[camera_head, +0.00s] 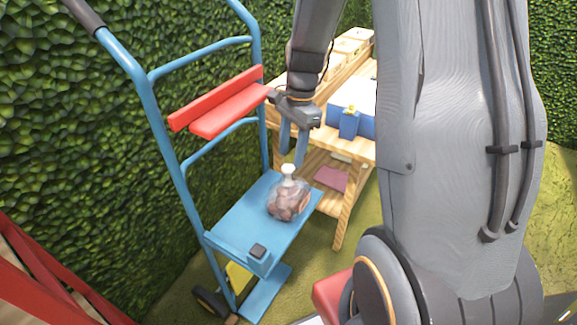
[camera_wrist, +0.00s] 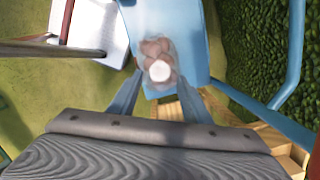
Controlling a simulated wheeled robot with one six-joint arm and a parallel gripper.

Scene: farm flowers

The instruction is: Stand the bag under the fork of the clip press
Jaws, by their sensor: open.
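The bag (camera_head: 288,203) is clear, filled with brownish-pink round pieces, and has a white top. It stands upright on the blue plate (camera_head: 245,215) of a blue tubular frame (camera_head: 165,130), near the plate's right end. In the wrist view the bag (camera_wrist: 158,62) lies between and beyond my fingers, its white top facing the camera. My gripper (camera_head: 293,150) is open and empty just above the white top, fingers pointing down. Two red bars (camera_head: 220,108), which look like the fork, are fixed on the frame above and left of the bag.
A wooden bench (camera_head: 350,150) stands behind, holding a blue box (camera_head: 365,118), a small blue bottle (camera_head: 348,124) and pale boxes (camera_head: 350,45). Green hedge (camera_head: 70,130) closes off the left side.

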